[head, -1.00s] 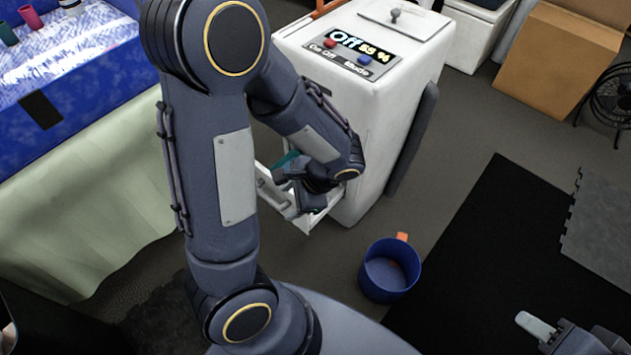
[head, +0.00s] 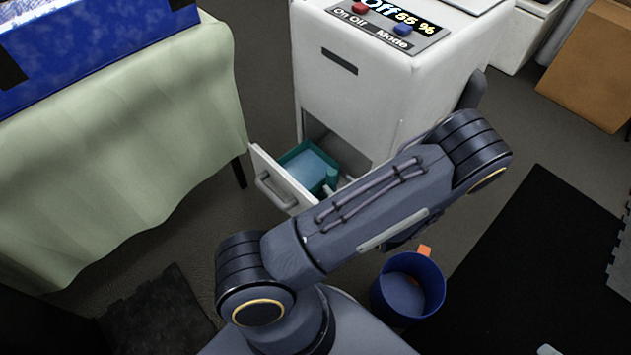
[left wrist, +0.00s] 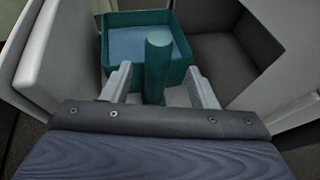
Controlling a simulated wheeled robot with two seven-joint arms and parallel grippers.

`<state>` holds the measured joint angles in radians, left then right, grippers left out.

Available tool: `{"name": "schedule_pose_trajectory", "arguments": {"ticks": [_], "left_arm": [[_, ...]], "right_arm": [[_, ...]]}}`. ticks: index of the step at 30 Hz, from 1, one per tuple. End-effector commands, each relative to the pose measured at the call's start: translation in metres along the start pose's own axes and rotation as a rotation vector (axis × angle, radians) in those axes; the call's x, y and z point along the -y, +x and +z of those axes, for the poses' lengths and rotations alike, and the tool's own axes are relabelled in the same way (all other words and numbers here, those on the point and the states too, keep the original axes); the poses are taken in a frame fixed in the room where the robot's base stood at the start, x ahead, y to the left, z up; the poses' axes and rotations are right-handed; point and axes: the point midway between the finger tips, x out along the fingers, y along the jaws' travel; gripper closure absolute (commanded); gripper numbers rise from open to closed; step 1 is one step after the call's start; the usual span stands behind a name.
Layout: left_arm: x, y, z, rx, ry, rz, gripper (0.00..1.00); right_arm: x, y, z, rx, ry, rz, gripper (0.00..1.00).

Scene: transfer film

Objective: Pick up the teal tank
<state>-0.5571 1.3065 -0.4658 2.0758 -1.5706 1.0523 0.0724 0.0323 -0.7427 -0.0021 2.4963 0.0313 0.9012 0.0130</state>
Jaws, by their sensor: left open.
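The teal tank (head: 308,168) is an open box with a light blue surface inside. It sits in the pulled-out drawer (head: 283,185) at the bottom of the white machine (head: 352,95). In the left wrist view the tank (left wrist: 117,47) has an upright round teal handle (left wrist: 157,62) at its near side. My left gripper (left wrist: 160,74) is open, its two fingers on either side of the handle with gaps showing. In the head view my left arm hides most of that gripper. Only a pale tip of my right gripper (head: 548,350) shows at the bottom edge.
A blue bucket (head: 408,285) with an orange tab stands on the floor right of the drawer. A cloth-covered table (head: 120,150) is at the left. A cardboard box (head: 590,70) is at the back right. Black matting (head: 530,240) covers the right floor.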

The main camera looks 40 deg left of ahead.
Motion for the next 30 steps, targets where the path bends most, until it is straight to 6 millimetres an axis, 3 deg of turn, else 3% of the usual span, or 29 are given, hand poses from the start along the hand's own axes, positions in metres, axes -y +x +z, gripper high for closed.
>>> {"name": "schedule_pose_trajectory", "arguments": {"ticks": [9,19,30], "left_arm": [[-0.004,0.045,0.000,-0.001,-0.002,0.004,0.46],[-0.003,0.051,0.002,-0.002,-0.001,0.002,0.46],[-0.003,0.051,0.002,-0.002,-0.001,0.002,0.95]], "right_arm": [[-0.008,0.017,0.009,0.000,0.000,0.000,0.60],[-0.008,0.017,0.009,0.000,0.000,0.000,0.60],[-0.008,0.017,0.009,0.000,0.000,0.000,0.60]]}}
